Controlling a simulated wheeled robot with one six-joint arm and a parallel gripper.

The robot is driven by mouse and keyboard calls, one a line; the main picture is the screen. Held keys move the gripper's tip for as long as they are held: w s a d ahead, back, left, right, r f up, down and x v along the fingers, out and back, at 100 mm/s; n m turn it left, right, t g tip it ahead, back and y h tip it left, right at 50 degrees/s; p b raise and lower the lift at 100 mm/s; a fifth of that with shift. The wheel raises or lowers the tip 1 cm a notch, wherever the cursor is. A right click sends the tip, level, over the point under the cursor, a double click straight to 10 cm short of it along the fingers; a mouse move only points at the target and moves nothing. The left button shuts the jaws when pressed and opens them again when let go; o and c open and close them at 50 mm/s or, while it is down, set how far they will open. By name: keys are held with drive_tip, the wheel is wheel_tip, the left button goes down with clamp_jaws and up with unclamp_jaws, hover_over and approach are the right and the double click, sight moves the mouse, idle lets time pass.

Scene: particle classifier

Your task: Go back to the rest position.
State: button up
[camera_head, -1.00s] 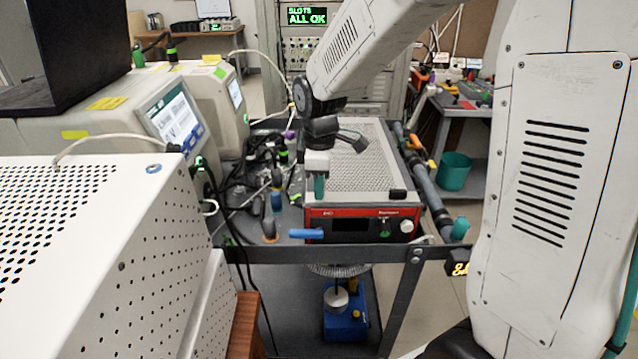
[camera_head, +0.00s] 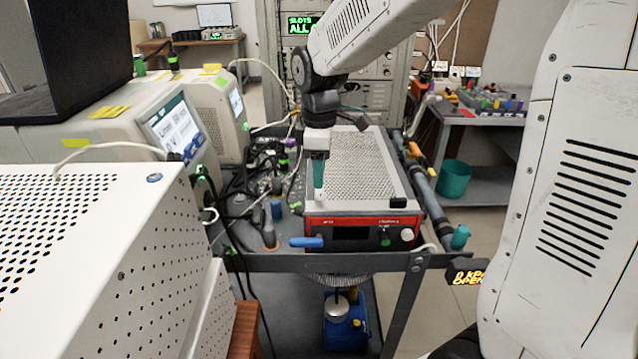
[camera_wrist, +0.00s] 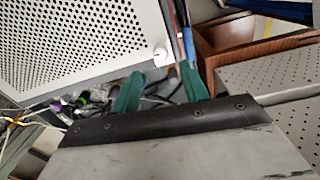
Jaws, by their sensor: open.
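My gripper (camera_head: 318,172) hangs from my arm over the left part of the red-fronted instrument in the head view. Its green fingers point down, above the perforated top and the instrument's left edge. In the wrist view the two green fingertips of my gripper (camera_wrist: 160,85) stand apart with nothing between them. The red-fronted instrument (camera_head: 365,219) sits on the cart, with a blue handle (camera_head: 306,242) at its front left.
The dark cart (camera_head: 330,262) has cables and small parts left of the instrument. A white perforated housing (camera_head: 75,235) fills the left foreground. Beige machines with screens (camera_head: 172,125) stand behind. A teal bin (camera_head: 455,177) sits at the right.

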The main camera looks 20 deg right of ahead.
drive_tip(key=shift+r, duration=0.7)
drive_tip(key=shift+s+m, duration=0.1)
drive_tip(key=shift+m, duration=0.3)
drive_tip(key=s+d+r+m, duration=0.1)
drive_tip(key=s+m, duration=0.5)
drive_tip(key=s, duration=0.7)
drive_tip(key=s+d+r+m+t, duration=0.1)
drive_tip(key=s+m, duration=0.4)
drive_tip(key=s, duration=0.8)
wheel_tip(320, 180, up, 2)
drive_tip(key=shift+d+r+m, duration=0.25)
drive_tip(key=shift+d+m, duration=0.15)
drive_tip(key=shift+d, duration=0.15)
drive_tip(key=shift+s, duration=0.1)
